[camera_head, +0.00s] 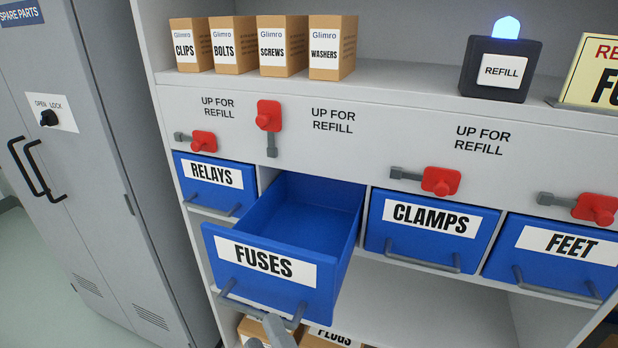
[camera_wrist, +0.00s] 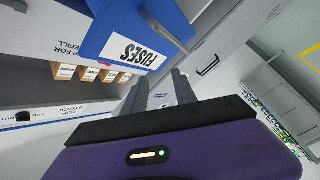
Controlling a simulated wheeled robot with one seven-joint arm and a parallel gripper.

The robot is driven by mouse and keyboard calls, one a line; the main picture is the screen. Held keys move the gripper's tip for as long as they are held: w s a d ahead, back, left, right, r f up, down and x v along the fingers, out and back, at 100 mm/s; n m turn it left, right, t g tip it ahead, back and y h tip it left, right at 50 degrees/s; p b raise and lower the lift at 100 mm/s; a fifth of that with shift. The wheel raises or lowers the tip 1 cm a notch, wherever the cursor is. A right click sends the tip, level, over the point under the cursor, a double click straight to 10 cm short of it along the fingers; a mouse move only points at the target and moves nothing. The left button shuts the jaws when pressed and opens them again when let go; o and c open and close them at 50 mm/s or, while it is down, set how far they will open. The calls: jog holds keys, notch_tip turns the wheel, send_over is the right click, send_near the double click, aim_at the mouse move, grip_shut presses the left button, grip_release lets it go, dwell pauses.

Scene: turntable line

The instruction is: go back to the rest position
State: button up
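My gripper (camera_head: 266,336) shows only in part at the bottom edge of the head view, close to the handle of the FUSES drawer. In the wrist view its two dark fingers (camera_wrist: 160,76) stand apart with nothing held between them. The blue FUSES drawer (camera_head: 335,262) is pulled out, and the part of its inside that shows is empty. Its grey handle (camera_wrist: 165,28) lies beyond the fingertips in the wrist view. I cannot tell whether a finger touches it.
Blue RELAYS (camera_head: 235,205), CLAMPS (camera_head: 375,236) and FEET (camera_head: 500,262) drawers are shut. The red latch (camera_head: 269,116) above FUSES is upright; the others lie sideways. A REFILL box (camera_head: 470,82) glows blue on the shelf. A grey cabinet (camera_head: 95,130) stands at left.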

jog(key=s+d+f+m+h, duration=0.3)
jog(key=s+d+f+m, duration=0.1)
jog(key=s+d, duration=0.3)
jog(key=s+d+f+m+g+h, duration=0.1)
jog(key=s+d+f+m+h, duration=0.2)
jog(key=s+d+f+m, duration=0.2)
jog(key=s+d+f+m+h, duration=0.2)
jog(key=s+d+f+m, duration=0.2)
jog(key=s+d+m, duration=0.3)
jog(key=s+d, duration=0.4)
jog(key=d, duration=0.2)
jog(key=shift+f+m+g+h, duration=0.3)
jog(key=shift+h, duration=0.1)
